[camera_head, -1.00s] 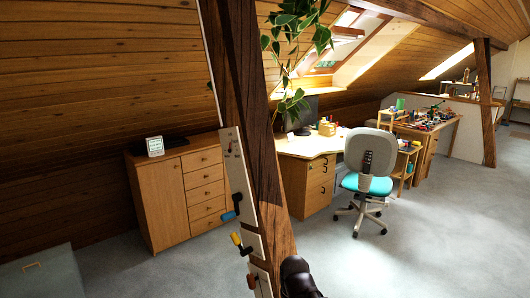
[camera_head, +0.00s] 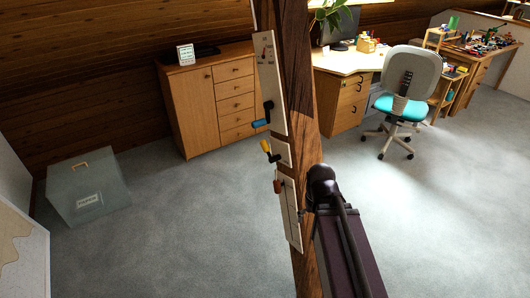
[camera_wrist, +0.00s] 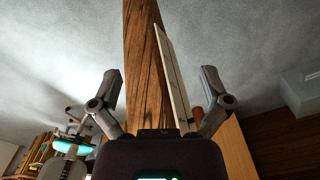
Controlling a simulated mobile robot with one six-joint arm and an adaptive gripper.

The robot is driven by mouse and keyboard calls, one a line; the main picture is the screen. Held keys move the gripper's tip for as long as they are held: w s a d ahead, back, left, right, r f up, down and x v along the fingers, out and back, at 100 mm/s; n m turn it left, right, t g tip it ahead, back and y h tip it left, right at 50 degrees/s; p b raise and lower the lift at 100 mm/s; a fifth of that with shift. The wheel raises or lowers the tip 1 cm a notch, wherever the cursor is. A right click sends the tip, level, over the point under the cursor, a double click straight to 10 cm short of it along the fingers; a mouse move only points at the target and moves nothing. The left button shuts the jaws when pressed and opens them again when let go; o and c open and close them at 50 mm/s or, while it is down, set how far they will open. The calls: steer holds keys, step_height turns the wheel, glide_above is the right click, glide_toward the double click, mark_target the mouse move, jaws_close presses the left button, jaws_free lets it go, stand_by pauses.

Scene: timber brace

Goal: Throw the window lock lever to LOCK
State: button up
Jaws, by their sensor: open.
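Three pale plates are fixed to a timber post (camera_head: 305,120). The upper plate (camera_head: 271,85) carries a small dial and a blue-handled lever (camera_head: 261,123). The middle plate (camera_head: 283,153) carries a yellow-handled lever (camera_head: 265,146). The lower plate (camera_head: 291,220) has a long slot and a red-brown handle (camera_head: 277,186) near its top. Their lettering is too small to read, so I cannot tell which is the window lock. My gripper (camera_wrist: 161,72) is open and empty, its fingers spread either side of the post and a plate edge in the wrist view. A red-brown handle (camera_wrist: 197,118) shows beside the right finger.
A wooden cabinet (camera_head: 195,125) stands behind the post to the left, with a grey box (camera_head: 85,190) on the floor. A desk (camera_head: 345,62) and an office chair (camera_head: 405,95) stand to the right. The carpet (camera_head: 440,220) at the front right is clear.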

stand_by(0.4)
steer(key=shift+a, duration=0.1)
steer(key=c, duration=0.3)
steer(key=w+a+r+m+t+y+b, duration=0.3)
steer(key=w+a+m+t+y+b, duration=0.45)
steer(key=w+a+t, duration=0.7)
steer(key=shift+c, duration=0.2)
steer(key=w+r+m+t+h+b, duration=0.1)
steer(key=m+h, duration=0.1)
steer(key=m, duration=0.5)
steer(key=w+m+t+h+b, duration=0.1)
steer(key=m+h+b, duration=0.1)
steer(key=m, duration=0.5)
steer(key=r+m+t+h+b, duration=0.1)
steer(key=m+h, duration=0.3)
steer(key=m, duration=0.4)
steer(key=shift+w+d+r+t+b, duration=0.15)
steer(key=shift+w+r+t+b, duration=0.2)
steer(key=shift+b, duration=0.35)
